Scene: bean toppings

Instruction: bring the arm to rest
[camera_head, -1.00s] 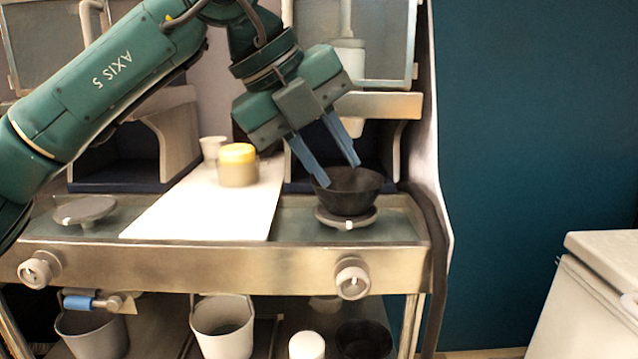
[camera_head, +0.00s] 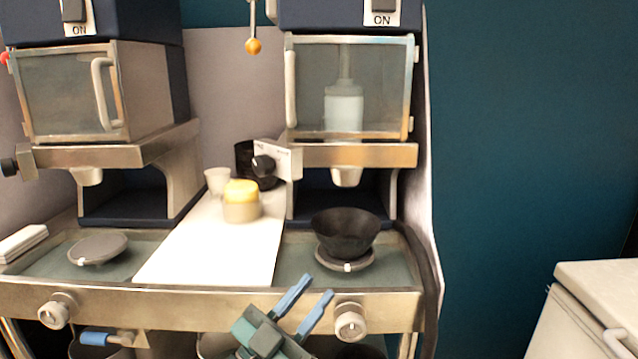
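My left gripper (camera_head: 306,300) is low in the head view, in front of the metal counter edge, its two blue fingers spread apart and pointing up and right. Nothing is between the fingers. The rest of the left arm is below the picture.
Two machines (camera_head: 150,75) with windowed doors stand at the back. A yellow-topped jar (camera_head: 242,203) and a white cup (camera_head: 217,180) stand on the white board (camera_head: 205,262). Knobs (camera_head: 350,322) stick out of the counter front. A white chest (camera_head: 595,300) stands at right.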

